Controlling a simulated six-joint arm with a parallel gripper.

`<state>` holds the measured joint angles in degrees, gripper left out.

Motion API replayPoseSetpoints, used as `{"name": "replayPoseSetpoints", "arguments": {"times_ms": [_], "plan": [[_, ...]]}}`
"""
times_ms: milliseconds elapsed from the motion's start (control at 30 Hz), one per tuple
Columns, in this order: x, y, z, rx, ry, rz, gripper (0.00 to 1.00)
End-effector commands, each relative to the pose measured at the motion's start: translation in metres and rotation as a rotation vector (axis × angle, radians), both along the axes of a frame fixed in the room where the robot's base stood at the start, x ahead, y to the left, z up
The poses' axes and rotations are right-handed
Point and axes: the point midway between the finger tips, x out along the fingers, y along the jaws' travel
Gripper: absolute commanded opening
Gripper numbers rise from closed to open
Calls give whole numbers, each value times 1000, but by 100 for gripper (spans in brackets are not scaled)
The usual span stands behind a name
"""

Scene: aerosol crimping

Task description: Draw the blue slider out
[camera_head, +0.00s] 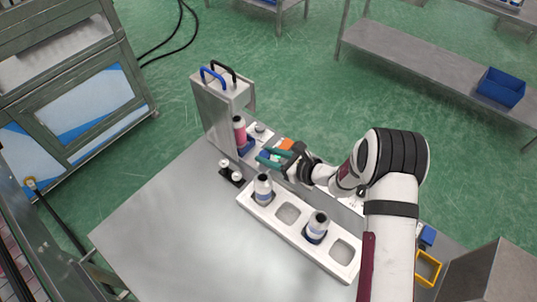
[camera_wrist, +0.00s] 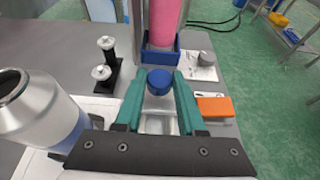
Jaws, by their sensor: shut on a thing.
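The blue slider (camera_wrist: 174,58) is a blue holder at the foot of the grey crimping machine (camera_head: 213,110). A pink can (camera_wrist: 163,20) stands upright in it; the can also shows in the head view (camera_head: 240,133). A round blue knob (camera_wrist: 160,76) is at the slider's near side. My gripper (camera_wrist: 161,84) has its teal fingers closed on this knob, one on each side. In the head view my gripper (camera_head: 264,157) reaches in from the right, just in front of the slider (camera_head: 247,147). How the knob joins the slider is hard to see.
A white tray (camera_head: 285,233) with two silver cans (camera_head: 263,189) (camera_head: 316,227) is close in front of my gripper. A black stand with two pale posts (camera_wrist: 105,60) is left of the slider. An orange block (camera_wrist: 214,106) is to the right. The table's front left is clear.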

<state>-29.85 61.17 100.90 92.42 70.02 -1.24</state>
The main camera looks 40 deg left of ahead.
Motion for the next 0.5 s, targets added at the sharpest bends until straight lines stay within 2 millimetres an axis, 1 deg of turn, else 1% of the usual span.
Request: {"name": "replayPoseSetpoints", "arguments": {"times_ms": [267, 333, 467, 500], "plan": [[-1, 0, 0, 1, 0, 2, 0], [0, -3, 0, 1, 1, 2, 0], [1, -19, 0, 0, 0, 0, 0], [1, -27, 0, 0, 1, -1, 0]]}}
